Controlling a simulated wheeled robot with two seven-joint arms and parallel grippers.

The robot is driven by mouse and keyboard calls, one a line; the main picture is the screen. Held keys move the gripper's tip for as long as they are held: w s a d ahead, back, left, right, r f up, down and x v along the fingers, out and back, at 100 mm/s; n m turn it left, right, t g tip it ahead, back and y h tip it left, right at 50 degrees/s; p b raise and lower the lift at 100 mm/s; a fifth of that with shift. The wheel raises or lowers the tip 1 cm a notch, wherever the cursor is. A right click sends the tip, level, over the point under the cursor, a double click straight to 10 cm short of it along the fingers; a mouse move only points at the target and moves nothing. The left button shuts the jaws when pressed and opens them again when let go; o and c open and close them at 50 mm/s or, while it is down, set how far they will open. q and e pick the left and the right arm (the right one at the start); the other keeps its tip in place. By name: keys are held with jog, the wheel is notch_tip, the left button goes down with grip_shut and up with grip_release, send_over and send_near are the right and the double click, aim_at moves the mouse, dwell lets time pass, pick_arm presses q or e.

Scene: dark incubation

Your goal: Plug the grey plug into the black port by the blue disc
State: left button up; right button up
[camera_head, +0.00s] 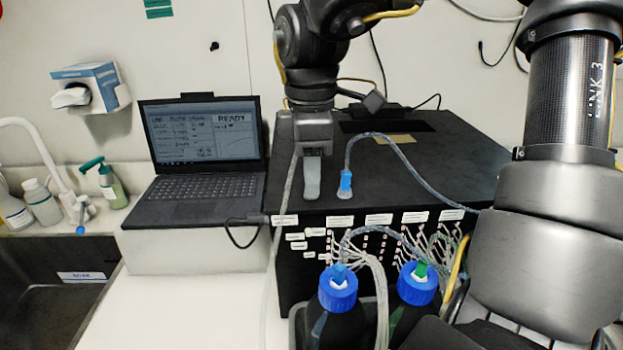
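My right gripper (312,185) hangs down from the top centre, above the front edge of the black box (435,180). Its fingers overlap in this view, so I cannot tell whether they are open or shut. A pale grey cable (281,215) runs down beside the gripper to the counter; I cannot make out a grey plug on it. A blue connector (345,186) on a translucent line rests on the box top to the right of the gripper. The box front carries several small ports and white labels. I cannot make out a blue disc or the black port beside it. My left gripper is out of view.
Two bottles with blue caps (337,287) (417,283) stand in front of the box, with many thin tubes around them. A laptop (201,150) sits to the left. A sink (45,285) is at the far left. The white counter (180,310) is clear at front.

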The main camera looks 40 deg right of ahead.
dwell(0.4)
grip_shut()
jog(key=shift+r, duration=0.2)
jog(key=shift+r+p, duration=1.1)
jog(key=shift+r, duration=0.75)
jog(key=shift+r+p, duration=0.8)
jog(key=shift+r, duration=0.2)
